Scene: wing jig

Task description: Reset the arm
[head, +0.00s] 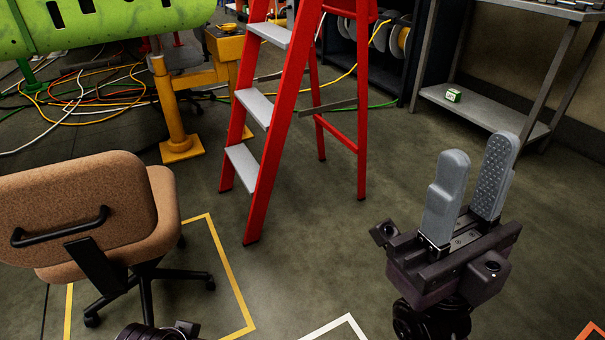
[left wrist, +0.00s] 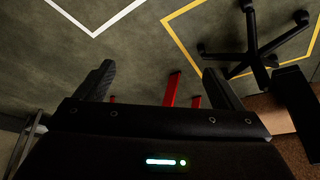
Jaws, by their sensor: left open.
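My right gripper (head: 481,150) is raised at the right of the head view, its two grey fingers pointing up. The fingers stand apart with nothing between them. My left gripper (left wrist: 158,75) shows in the left wrist view with its two dark fingers spread wide and nothing between them. In the head view only a small dark part of my left arm shows at the bottom edge, and its fingers are out of sight there.
A brown office chair (head: 80,207) stands at the left, close to my left arm. A red stepladder (head: 273,130) stands ahead. A metal shelf (head: 487,108) with a small green box (head: 453,95) is at the right. Cables lie back left.

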